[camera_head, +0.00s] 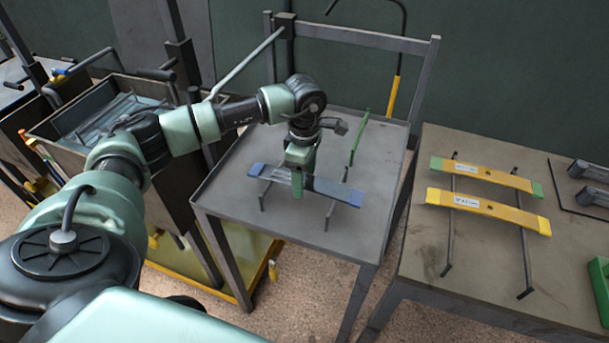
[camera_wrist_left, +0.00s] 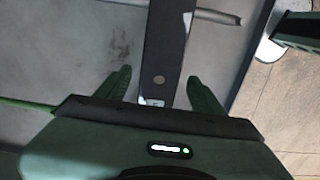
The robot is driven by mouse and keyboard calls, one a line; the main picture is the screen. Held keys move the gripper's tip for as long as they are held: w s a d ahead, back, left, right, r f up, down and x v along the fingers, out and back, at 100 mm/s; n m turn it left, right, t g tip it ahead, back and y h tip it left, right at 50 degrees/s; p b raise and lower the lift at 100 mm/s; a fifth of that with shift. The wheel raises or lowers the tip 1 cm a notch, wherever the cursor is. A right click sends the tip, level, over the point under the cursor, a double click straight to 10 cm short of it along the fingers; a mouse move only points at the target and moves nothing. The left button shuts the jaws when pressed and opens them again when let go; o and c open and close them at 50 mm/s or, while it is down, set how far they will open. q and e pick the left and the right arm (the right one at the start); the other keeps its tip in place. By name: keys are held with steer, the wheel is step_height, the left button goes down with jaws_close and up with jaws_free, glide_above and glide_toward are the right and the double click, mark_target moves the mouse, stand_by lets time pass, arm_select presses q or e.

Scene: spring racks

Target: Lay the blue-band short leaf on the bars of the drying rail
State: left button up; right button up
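The blue-band leaf (camera_head: 335,188) is a dark, slightly bowed strip with blue ends. It lies across two dark bars (camera_head: 330,212) on the middle grey table. My left gripper (camera_head: 297,180) is over the leaf's middle, pointing down. In the left wrist view the gripper (camera_wrist_left: 161,90) is open. Its fingers stand apart on either side of the dark leaf (camera_wrist_left: 165,45), with visible gaps. A hole and a pale label show on the leaf. The gripper hides part of the leaf in the head view. My right gripper is not in view.
A thin green piece (camera_head: 359,137) is behind the blue-band leaf. A dark bin (camera_head: 172,198) stands left of the middle table.

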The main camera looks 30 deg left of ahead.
mark_target(305, 180)
arm_select(q)
steer(key=shift+r, duration=0.1)
steer(key=shift+w+r+p, duration=0.1)
steer(key=shift+r+p, duration=0.45)
steer(key=shift+r, duration=0.05)
step_height(305, 180, up, 12)
steer(key=b, duration=0.3)
steer(key=shift+f, duration=0.25)
